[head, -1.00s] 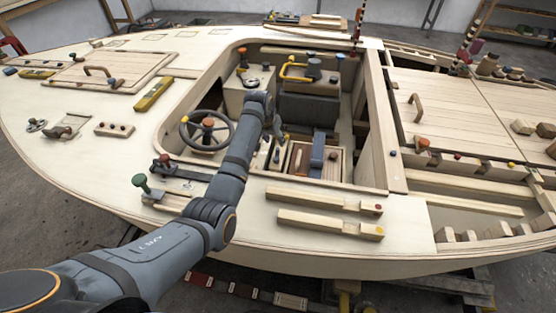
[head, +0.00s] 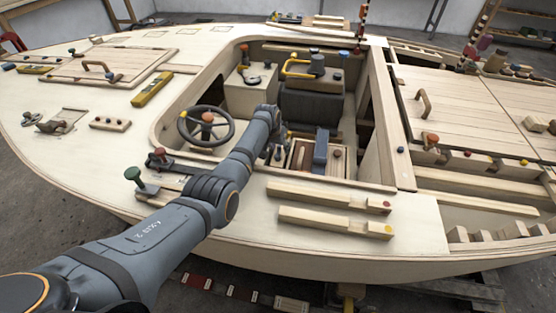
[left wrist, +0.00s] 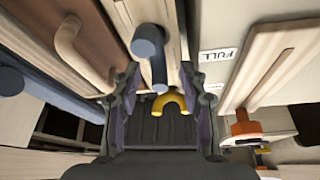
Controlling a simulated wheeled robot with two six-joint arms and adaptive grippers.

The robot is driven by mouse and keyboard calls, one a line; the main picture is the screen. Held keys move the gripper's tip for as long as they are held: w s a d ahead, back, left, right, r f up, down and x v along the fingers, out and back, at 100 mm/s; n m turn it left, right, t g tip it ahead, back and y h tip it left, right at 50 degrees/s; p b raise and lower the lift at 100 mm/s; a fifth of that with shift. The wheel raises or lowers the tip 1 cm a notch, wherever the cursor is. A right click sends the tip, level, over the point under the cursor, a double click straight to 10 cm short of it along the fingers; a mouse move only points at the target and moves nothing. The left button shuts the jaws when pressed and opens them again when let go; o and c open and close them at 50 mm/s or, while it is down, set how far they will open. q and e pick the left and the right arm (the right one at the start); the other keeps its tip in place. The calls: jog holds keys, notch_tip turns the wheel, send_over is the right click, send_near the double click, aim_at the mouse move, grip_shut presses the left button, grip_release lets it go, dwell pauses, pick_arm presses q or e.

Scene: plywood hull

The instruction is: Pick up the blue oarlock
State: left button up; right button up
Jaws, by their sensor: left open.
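In the left wrist view, a blue rounded piece with a downward stem (left wrist: 150,48), seemingly the blue oarlock, shows at the fingertips. A yellow U-shaped piece (left wrist: 172,100) shows between the fingers. My left gripper (left wrist: 160,80) is open, one finger on each side of the blue stem. I cannot tell how deep the stem sits between them or whether it touches either finger. In the head view my left gripper (head: 277,148) is over the near part of the cockpit, largely hidden by its own wrist, and the oarlock cannot be made out there. My right gripper is not in view.
A steering wheel (head: 206,126) stands left of my arm. A dark blue block (head: 320,150) is close to the gripper's right. Two wooden bars (head: 330,199) lie on the near deck. A wooden handle (left wrist: 70,42) and an orange knob (left wrist: 245,128) flank the gripper.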

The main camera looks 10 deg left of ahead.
pick_arm(q)
jog(key=shift+w+f, duration=0.1)
jog(key=shift+f, duration=0.1)
grip_shut()
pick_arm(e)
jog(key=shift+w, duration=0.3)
pick_arm(q)
jog(key=shift+r, duration=0.1)
jog(key=shift+r, duration=0.3)
notch_tip(320, 180, up, 9)
jog(key=p, duration=0.2)
jog(key=shift+r+p, duration=0.2)
jog(key=shift+p, duration=0.1)
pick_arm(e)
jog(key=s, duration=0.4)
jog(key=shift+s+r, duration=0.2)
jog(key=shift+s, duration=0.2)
